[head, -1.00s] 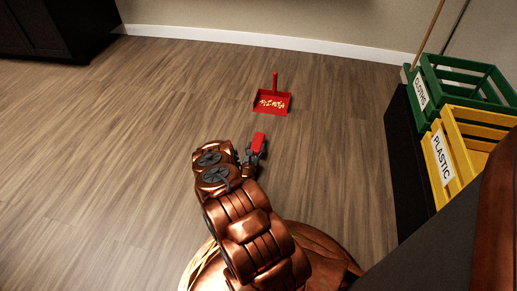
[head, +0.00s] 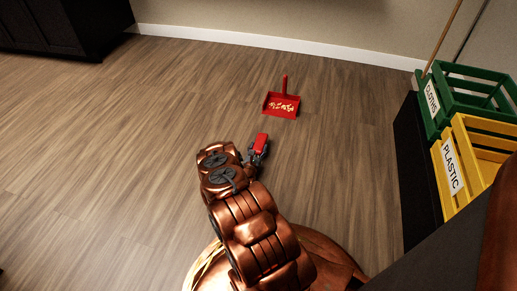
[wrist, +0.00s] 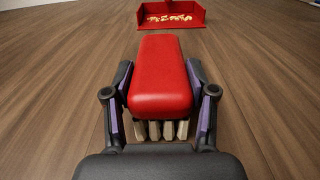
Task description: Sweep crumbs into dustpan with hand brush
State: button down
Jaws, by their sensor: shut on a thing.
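A red dustpan (head: 281,107) lies on the wooden floor with its handle toward the wall. Pale yellow crumbs (head: 284,104) lie in its pan; the crumbs also show in the wrist view (wrist: 168,18) inside the dustpan (wrist: 190,14). My gripper (head: 259,152) is shut on a red hand brush (head: 262,140), a short way in front of the dustpan's open side. In the wrist view the brush (wrist: 160,78) sits between both fingers, red block on top, with pale bristle tufts below its near end. Floor shows between brush and dustpan.
A green crate (head: 470,98) labelled CLOTHS and a yellow crate (head: 484,160) labelled PLASTIC stand on a dark stand (head: 417,170) at the right. A black cabinet (head: 65,28) is at the upper left. The floor (head: 110,150) at left is clear.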

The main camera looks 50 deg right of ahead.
jog(key=shift+r+p, duration=2.85)
jog(key=shift+r, duration=0.3)
